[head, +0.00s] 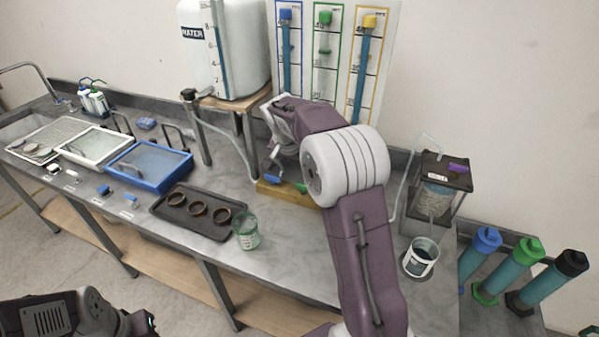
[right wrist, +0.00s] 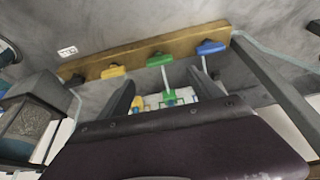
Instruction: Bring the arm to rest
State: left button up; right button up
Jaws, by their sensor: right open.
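My right arm reaches over the grey bench in the head view. Its gripper (head: 275,160) is over the wooden lever board (head: 262,188), partly hidden by its own wrist. In the right wrist view the two fingers of the gripper (right wrist: 164,88) stand apart with nothing held between them. The board (right wrist: 88,69) there carries a yellow lever (right wrist: 113,71), a green lever (right wrist: 160,60) and a blue lever (right wrist: 211,47). The head view shows the blue lever (head: 273,179) and green lever (head: 300,187); my arm hides the yellow one. My left gripper is not in view.
A water tank (head: 225,50) on a wooden stand is behind the board, beside tubes on a panel (head: 325,60). A dark tray (head: 180,222) with three rings and a green cup (head: 246,232) are left. A filter box (head: 440,185) and white bucket (head: 420,257) are right.

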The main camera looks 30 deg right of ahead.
jog(key=s+a+f+n+y, duration=0.1)
jog(key=s+a+f+n, duration=0.1)
jog(key=s, duration=0.6)
jog(key=s+a+f+n+g+y, duration=0.1)
jog(key=s+a+f+n, duration=0.2)
jog(key=s+a+f, duration=0.2)
jog(key=s+a+f+n+g+y, duration=0.1)
jog(key=s+a+f, duration=0.3)
jog(key=s, duration=0.7)
jog(key=shift+a+f+n+y, duration=0.1)
jog(key=shift+a+n+y, duration=0.2)
jog(key=shift+a+n, duration=0.35)
jog(key=shift+w+f+n, duration=0.15)
jog(key=shift+f+n, duration=0.05)
jog(key=shift+n, duration=0.65)
jog(key=shift+w+n, duration=0.3)
jog(key=shift+n, duration=0.1)
